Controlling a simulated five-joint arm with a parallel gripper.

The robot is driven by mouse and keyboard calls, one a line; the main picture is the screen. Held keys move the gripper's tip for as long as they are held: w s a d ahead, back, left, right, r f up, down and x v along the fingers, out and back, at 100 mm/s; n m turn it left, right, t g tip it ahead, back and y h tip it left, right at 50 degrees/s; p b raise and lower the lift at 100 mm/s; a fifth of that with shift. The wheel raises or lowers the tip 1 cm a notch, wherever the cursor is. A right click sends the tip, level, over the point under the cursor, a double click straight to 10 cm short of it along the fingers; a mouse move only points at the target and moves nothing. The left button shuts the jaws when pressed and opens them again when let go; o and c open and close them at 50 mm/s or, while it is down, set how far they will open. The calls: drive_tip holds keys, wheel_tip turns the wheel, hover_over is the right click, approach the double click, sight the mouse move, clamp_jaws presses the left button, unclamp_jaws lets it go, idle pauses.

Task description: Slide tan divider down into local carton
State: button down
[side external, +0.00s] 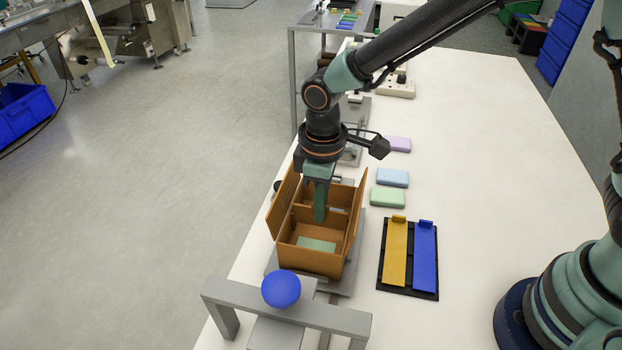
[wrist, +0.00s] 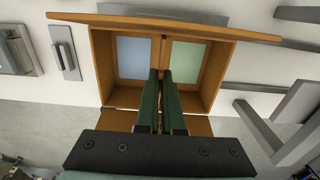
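The open brown carton (side external: 312,262) stands on a grey plate with its flaps raised. In the wrist view, a thin tan divider (wrist: 161,54) stands on edge across the inside of the carton (wrist: 215,90), between a blue block (wrist: 134,60) on the left and a green block (wrist: 186,62) on the right. My gripper (wrist: 160,72) reaches into the carton, its green fingers close together at the divider, with only a narrow gap. It points down inside the carton in the side view (side external: 320,218). The fingers hide part of the divider, and its lower edge is not visible.
A black tray (side external: 409,292) to the right holds a yellow piece (side external: 395,255) and a blue piece (side external: 425,258). Green (side external: 387,197), blue (side external: 392,178) and purple (side external: 397,144) blocks lie behind it. A grey frame with a blue knob (side external: 281,289) stands in front of the carton.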

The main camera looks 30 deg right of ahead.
drive_tip(key=shift+f, duration=0.9)
drive_tip(key=c, duration=1)
unclamp_jaws()
drive_tip(key=o, duration=0.5)
drive_tip(key=shift+r, duration=3.95)
